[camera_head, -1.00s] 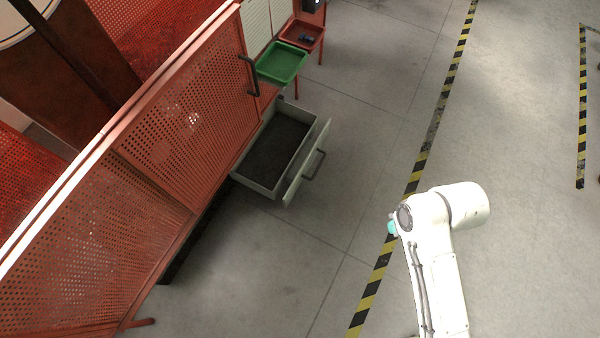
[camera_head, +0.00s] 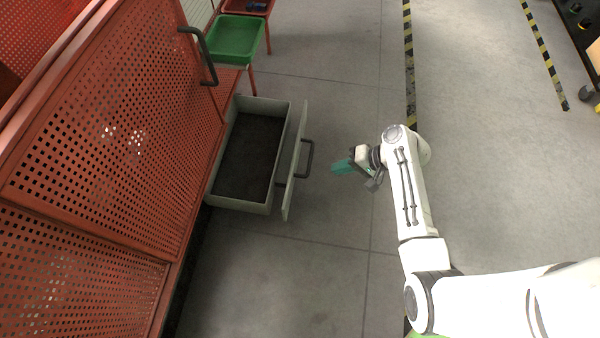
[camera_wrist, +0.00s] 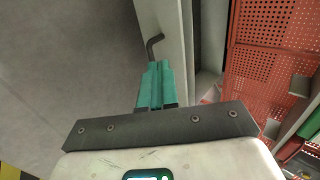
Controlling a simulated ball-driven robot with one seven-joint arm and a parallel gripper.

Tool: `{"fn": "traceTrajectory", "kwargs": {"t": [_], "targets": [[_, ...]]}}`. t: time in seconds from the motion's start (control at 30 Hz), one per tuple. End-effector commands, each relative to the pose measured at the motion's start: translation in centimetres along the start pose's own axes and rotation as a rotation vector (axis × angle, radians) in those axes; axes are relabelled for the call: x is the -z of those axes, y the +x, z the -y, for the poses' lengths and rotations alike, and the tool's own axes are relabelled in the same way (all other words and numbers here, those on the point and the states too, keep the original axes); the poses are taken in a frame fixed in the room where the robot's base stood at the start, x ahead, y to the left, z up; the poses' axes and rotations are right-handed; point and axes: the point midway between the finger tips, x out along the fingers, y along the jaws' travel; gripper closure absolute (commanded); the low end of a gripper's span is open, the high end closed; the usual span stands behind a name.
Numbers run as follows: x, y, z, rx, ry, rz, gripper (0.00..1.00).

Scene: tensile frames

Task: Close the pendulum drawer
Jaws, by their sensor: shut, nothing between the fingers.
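The pendulum drawer (camera_head: 238,203) is a pale grey box with a dark inside, pulled out from the lower part of the red perforated cabinet. Its front panel (camera_head: 294,165) carries a dark bar handle (camera_head: 307,160) facing right. My gripper (camera_head: 342,167) has teal fingers and is a short way to the right of the handle in the head view, apart from it. In the wrist view the teal fingers (camera_wrist: 155,75) are together and empty. They point at the front panel (camera_wrist: 165,40), and part of the handle (camera_wrist: 154,46) shows just past the tips.
The red perforated cabinet (camera_head: 100,130) fills the left, with a dark door handle (camera_head: 200,55) above the drawer. A green tray (camera_head: 237,38) on red legs stands behind the drawer. The floor around my arm is clear, with black-and-yellow tape (camera_head: 409,60) behind.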

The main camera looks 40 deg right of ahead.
Motion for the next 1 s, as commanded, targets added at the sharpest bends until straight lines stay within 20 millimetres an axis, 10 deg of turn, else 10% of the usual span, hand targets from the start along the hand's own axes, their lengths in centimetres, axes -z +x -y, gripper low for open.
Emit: {"fn": "traceTrajectory", "kwargs": {"t": [0.6, 1.0], "targets": [[-0.1, 10.4, -0.3, -0.001, -0.002, 0.003, 1.0], [-0.1, 12.7, 2.6, -0.001, -0.002, 0.0, 1.0]]}}
